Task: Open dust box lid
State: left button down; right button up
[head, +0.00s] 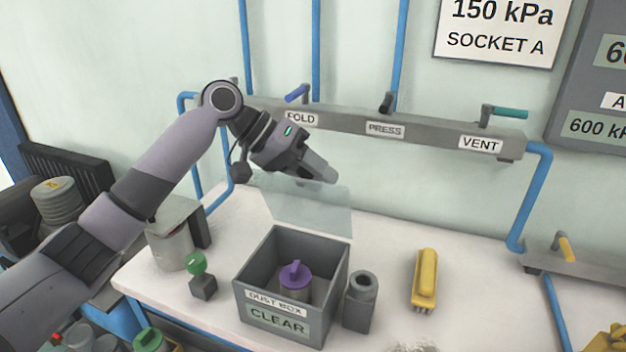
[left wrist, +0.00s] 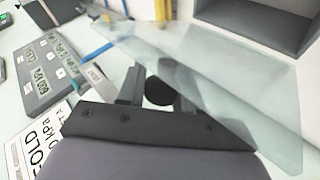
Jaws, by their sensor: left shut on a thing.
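The grey dust box (head: 251,282) stands on the white table with its labels "DUST BOX" and "CLEAR" facing me. Its clear lid (head: 308,212) is raised and tilted up above the box's back edge. A purple-topped container (head: 295,280) sits inside the box. My left gripper (head: 328,175) is at the lid's upper edge, behind the box. In the left wrist view the gripper (left wrist: 157,90) is shut on the clear lid (left wrist: 235,75), which stretches across the picture. The dust box also shows at the top right (left wrist: 262,25). My right gripper is not in view.
A grey cylinder holder (head: 360,305) stands close to the box's right side, and a yellow brush (head: 426,280) lies farther right. A green-knobbed block (head: 201,278) is on the left. A valve rail (head: 400,128) with handles and blue pipes runs along the wall behind.

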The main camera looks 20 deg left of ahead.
pick_arm(q)
jog(key=shift+w+g, duration=0.4)
jog(key=shift+w, duration=0.1)
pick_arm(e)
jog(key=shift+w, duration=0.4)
pick_arm(q)
jog(key=c, duration=0.8)
grip_release()
jog(key=shift+b+v, duration=0.5)
jog(key=shift+v, duration=3.05)
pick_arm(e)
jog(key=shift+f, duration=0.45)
